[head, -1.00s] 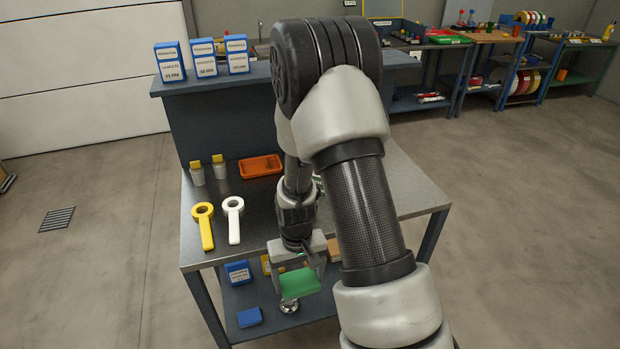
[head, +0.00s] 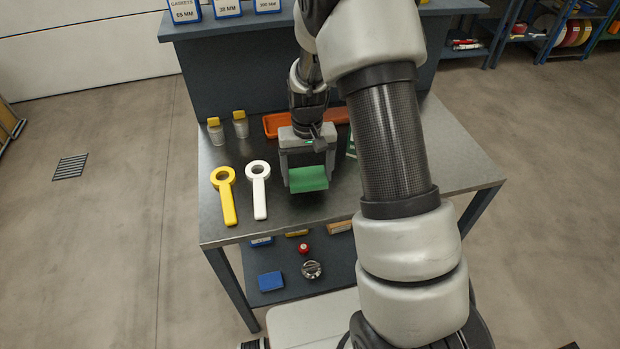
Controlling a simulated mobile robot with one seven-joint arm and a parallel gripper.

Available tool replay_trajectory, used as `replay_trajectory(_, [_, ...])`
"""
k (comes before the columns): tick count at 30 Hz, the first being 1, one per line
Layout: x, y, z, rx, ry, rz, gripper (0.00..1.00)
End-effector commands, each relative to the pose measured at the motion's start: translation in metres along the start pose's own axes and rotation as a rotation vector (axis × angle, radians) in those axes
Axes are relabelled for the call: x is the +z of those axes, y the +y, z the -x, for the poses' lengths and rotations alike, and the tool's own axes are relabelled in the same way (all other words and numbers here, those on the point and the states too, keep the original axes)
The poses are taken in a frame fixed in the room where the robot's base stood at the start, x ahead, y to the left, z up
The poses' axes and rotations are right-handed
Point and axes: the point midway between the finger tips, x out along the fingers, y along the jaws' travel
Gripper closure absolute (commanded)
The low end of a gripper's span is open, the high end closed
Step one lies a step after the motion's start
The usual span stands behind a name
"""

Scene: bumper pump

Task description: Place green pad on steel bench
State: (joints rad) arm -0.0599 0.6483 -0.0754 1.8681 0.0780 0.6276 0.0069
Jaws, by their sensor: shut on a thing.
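The green pad (head: 309,179) is a flat green block held between the fingers of my gripper (head: 307,176). My gripper points down and is shut on the pad. The steel bench (head: 232,227) has a grey metal top, and the pad is over its front part, to the right of the white ring-ended tool. I cannot tell whether the pad touches the bench top or hangs just above it.
A yellow ring-ended tool (head: 226,200) and a white one (head: 259,190) lie left of my gripper. Two yellow-capped bottles (head: 240,124) and an orange tray (head: 276,122) stand behind. A blue block (head: 271,281) lies on the lower shelf.

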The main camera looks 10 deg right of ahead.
Motion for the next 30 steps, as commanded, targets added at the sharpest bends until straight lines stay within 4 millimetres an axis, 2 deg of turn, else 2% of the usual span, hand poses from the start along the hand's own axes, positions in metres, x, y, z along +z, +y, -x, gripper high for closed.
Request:
replay_trajectory(9, [0.001, 0.000, -0.037, 0.000, -0.001, 0.001, 0.44])
replay_trajectory(19, [0.000, 0.000, -0.041, 0.000, 0.000, 0.001, 0.44])
replay_trajectory(20, [0.000, 0.000, -0.041, 0.000, 0.000, 0.001, 0.21])
replay_trajectory(23, [0.000, 0.000, -0.040, 0.000, 0.000, 0.001, 0.04])
replay_trajectory(30, [0.000, 0.000, -0.040, 0.000, 0.000, 0.001, 0.04])
